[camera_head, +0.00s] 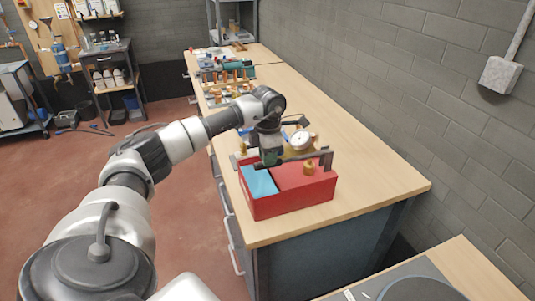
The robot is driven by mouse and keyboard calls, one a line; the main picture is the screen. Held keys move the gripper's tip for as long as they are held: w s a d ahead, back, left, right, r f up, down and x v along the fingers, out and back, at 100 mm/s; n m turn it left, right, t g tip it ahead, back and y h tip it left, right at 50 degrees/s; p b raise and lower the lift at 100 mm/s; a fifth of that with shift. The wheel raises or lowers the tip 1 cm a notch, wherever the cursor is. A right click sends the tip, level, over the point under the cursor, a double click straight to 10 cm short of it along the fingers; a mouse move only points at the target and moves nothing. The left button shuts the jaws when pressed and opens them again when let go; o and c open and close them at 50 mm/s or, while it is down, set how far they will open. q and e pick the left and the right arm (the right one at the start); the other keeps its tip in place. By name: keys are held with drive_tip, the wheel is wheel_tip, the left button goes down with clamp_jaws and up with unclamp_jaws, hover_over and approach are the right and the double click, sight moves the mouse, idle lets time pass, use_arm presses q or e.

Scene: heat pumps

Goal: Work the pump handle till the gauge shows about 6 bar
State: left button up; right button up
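A red box-shaped pump tank (290,203) stands at the near end of the wooden workbench. Its left part shows a light blue surface (258,181), and a brass fitting (309,167) sits on its red top. A dark bar (325,159), which looks like the pump handle, runs low across the tank top. A round white gauge (301,141) stands just behind; its reading is too small to make out. My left gripper (269,158) points down over the tank's back left part, near the bar's left end. Its fingers are too hidden to show whether it grips the bar. My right gripper is out of view.
Several copper and brass parts (228,88) stand farther back on the workbench (365,175). The bench is clear right of the tank, up to the grey block wall (430,100). Another wooden surface (470,265) with a dark round item is at bottom right.

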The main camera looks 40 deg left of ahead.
use_arm(q)
drive_tip(key=shift+f+b, duration=0.3)
drive_tip(key=shift+f, duration=0.75)
drive_tip(key=shift+f+b, duration=0.35)
drive_tip(key=shift+f, duration=0.05)
wheel_tip(320, 180, up, 12)
drive_tip(key=p, duration=0.8)
drive_tip(key=shift+p, duration=0.3)
idle(0.4)
